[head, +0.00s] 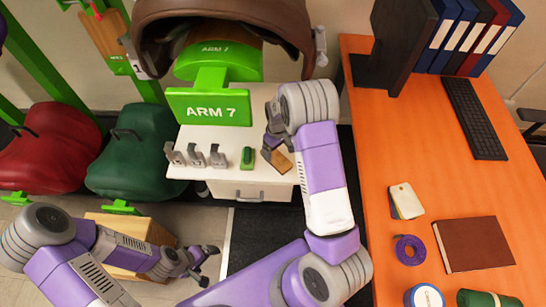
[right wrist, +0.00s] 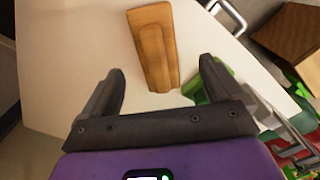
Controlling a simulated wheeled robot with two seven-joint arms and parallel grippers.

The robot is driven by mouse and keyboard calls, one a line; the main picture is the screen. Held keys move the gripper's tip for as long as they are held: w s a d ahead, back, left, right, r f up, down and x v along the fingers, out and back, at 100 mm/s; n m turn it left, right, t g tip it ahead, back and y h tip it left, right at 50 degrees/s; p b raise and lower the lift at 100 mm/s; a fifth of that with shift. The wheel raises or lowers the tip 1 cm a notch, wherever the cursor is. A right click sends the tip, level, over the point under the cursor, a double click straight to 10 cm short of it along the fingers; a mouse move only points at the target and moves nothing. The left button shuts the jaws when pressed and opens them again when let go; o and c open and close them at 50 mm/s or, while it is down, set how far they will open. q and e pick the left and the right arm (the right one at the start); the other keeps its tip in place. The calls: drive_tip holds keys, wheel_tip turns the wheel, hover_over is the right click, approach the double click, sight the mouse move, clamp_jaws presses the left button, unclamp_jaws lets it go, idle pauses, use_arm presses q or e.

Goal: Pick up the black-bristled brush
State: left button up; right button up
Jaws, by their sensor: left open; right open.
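A wooden-backed brush (head: 281,161) lies on the white cabinet top (head: 222,177), near its right front edge. In the right wrist view the brush (right wrist: 153,45) lies ahead of my fingertips, its near end about level with the gap between them. Its bristles are hidden, so I cannot tell their colour. My right gripper (head: 271,148) is open and empty just above the cabinet top; its open fingers also show in the right wrist view (right wrist: 160,80). My left gripper (head: 206,265) is open and empty, low at the left, away from the cabinet.
A small green item (head: 248,157) and several grey metal pieces (head: 196,155) stand left of the brush. A green ARM 7 stand (head: 209,107) and brown saddle (head: 225,15) rise behind. An orange desk (head: 440,185) stands right. A wooden box (head: 125,232) is near my left arm.

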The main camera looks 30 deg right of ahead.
sight(278, 155)
drive_tip(key=shift+s+f, duration=0.1)
drive_tip(key=shift+f, duration=0.45)
drive_tip(key=shift+f+b, duration=0.35)
drive_tip(key=shift+f, duration=0.5)
drive_tip(key=f, duration=0.1)
drive_tip(key=f+b, duration=0.1)
drive_tip(key=f, duration=0.1)
drive_tip(key=f+b, duration=0.1)
drive_tip(key=shift+d+f, duration=0.3)
drive_tip(key=shift+f, duration=0.1)
drive_tip(key=shift+r, duration=0.1)
drive_tip(key=c, duration=1.2)
